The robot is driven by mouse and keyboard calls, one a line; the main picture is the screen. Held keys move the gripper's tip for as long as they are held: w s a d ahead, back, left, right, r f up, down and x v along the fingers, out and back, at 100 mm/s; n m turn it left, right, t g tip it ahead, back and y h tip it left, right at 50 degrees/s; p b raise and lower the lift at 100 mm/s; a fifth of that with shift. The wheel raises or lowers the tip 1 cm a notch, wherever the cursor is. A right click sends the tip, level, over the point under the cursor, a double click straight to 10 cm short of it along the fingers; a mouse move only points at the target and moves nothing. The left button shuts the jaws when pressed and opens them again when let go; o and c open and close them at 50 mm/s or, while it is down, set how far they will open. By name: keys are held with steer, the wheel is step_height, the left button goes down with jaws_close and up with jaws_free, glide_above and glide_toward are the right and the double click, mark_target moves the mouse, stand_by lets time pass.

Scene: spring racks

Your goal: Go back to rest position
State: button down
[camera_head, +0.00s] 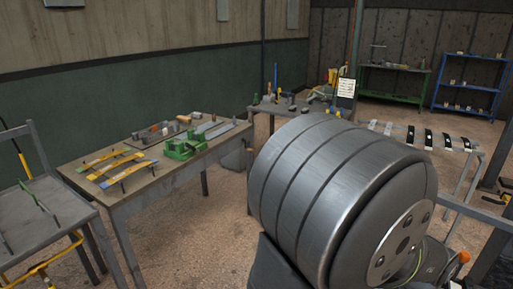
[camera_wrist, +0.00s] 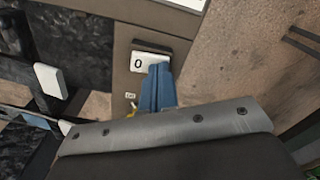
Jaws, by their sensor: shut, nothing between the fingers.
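In the wrist view, my gripper (camera_wrist: 155,88) shows as two blue fingers pressed together, with nothing between them. Just beyond the fingertips is a small white label marked "0" (camera_wrist: 150,63) on a grey-brown surface; I cannot tell if they touch. In the head view, my large grey arm link fills the centre right and my gripper is out of sight. A wooden table (camera_head: 134,207) at left holds yellow and blue curved strips (camera_head: 125,177) and a green tool (camera_head: 184,147). A rack (camera_head: 478,151) at right bears several dark strips.
A grey stand (camera_head: 50,215) with tools is at far left. A cluttered table (camera_head: 262,108) stands behind my arm. Green (camera_head: 391,94) and blue (camera_head: 467,87) shelves are at the back right. Open floor lies between. In the wrist view, a pale block (camera_wrist: 50,80) is at left.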

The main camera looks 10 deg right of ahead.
step_height(320, 180, up, 6)
steer(key=shift+r, duration=0.25)
step_height(320, 180, down, 7)
steer(key=shift+r, duration=0.2)
steer(key=d+r+m, duration=0.1)
steer(key=d+r, duration=0.3)
steer(key=r, duration=0.4)
steer(key=d+r+m+t+h, duration=0.1)
steer(key=d+r, duration=0.3)
steer(key=r, duration=0.4)
steer(key=d+r+m, duration=0.1)
steer(key=d+r, duration=0.3)
steer(key=r, duration=0.4)
steer(key=shift+w+m+t, duration=0.2)
steer(key=shift+m+t, duration=0.1)
steer(key=shift+f, duration=0.1)
steer(key=a+f+m+h, duration=0.1)
steer(key=a+f, duration=0.4)
steer(key=a, duration=0.3)
steer(key=s+a+f+m, duration=0.1)
steer(key=a+f, duration=0.4)
steer(key=a, duration=0.3)
steer(key=shift+a+m+h, duration=0.2)
steer(key=shift+m+h, duration=0.1)
steer(key=shift+h, duration=0.1)
